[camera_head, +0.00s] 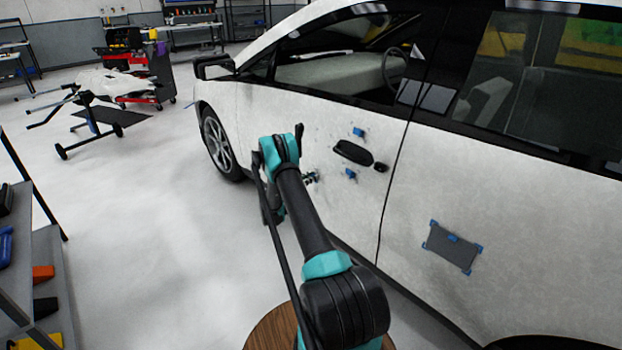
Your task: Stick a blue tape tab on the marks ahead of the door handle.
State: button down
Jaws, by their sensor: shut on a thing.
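The black door handle (353,152) is on the white front door (290,105). One blue tape tab (358,132) sits just above the handle and another blue tab (350,174) just below it. Small dark marks show faintly on the door left of the handle. My gripper (312,177) is low and left of the handle, close to the door, beyond my arm. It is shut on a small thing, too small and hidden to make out. I cannot tell whether it touches the door.
A grey patch (452,248) with blue tape at its edges is on the rear door. A shelf (50,270) with small items stands at the left. A stand (90,120) and a red cart (140,75) are farther back.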

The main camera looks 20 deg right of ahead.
jog(key=shift+s+a, duration=0.25)
jog(key=shift+a, duration=0.4)
dwell(0.3)
jog(key=v, duration=0.6)
jog(key=shift+a, duration=0.35)
dwell(0.7)
jog(key=shift+s, duration=0.1)
